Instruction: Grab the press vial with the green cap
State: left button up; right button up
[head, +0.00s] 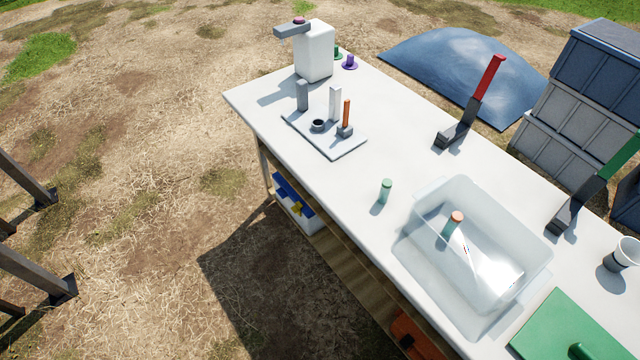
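A small vial with a green cap (385,190) stands upright on the white table (345,185), just left of the clear bin. Its body is also greenish. A second vial with an orange cap (454,225) is in the clear bin (425,207) and looks tilted. Neither of my grippers is in the head view, so nothing is seen touching the green-capped vial.
A white dispenser (316,52) and a small rack plate (318,140) stand at the far end. Dark tools with a red handle (489,75) and a green handle (620,157) line the right edge. A cup (625,252) and green board (565,325) lie nearer. Table around the green-capped vial is clear.

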aim_at(386, 185)
jog(key=u, duration=1.45)
jog(key=i, duration=1.75)
jog(key=z, duration=2.7)
